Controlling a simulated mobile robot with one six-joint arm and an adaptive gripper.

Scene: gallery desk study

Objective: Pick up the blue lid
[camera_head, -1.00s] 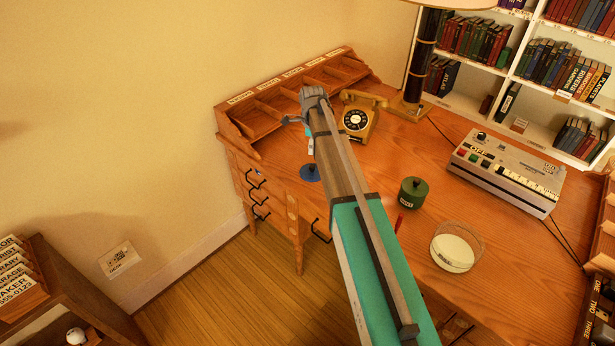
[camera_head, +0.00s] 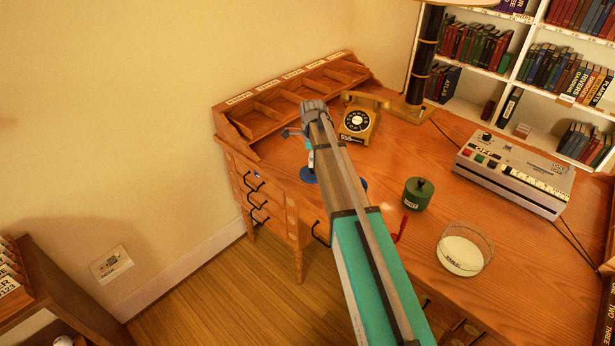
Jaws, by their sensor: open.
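A blue lid (camera_head: 307,175) lies on the desk near its left front edge, and my arm hides part of it. A second patch of blue (camera_head: 363,184) shows at the right side of my arm; I cannot tell what it belongs to. My gripper (camera_head: 298,138) is at the far end of the arm, above the desk and just beyond the lid in the picture. It is open, with one finger sticking out to the left; the other is mostly hidden. No contact with the lid can be seen.
A yellow telephone (camera_head: 360,117) stands right of my gripper, with a lamp (camera_head: 422,60) behind it. A green pot (camera_head: 417,193), a glass dish (camera_head: 462,250) and a grey machine (camera_head: 515,172) stand further right. Wooden pigeonholes (camera_head: 290,95) line the desk's back left.

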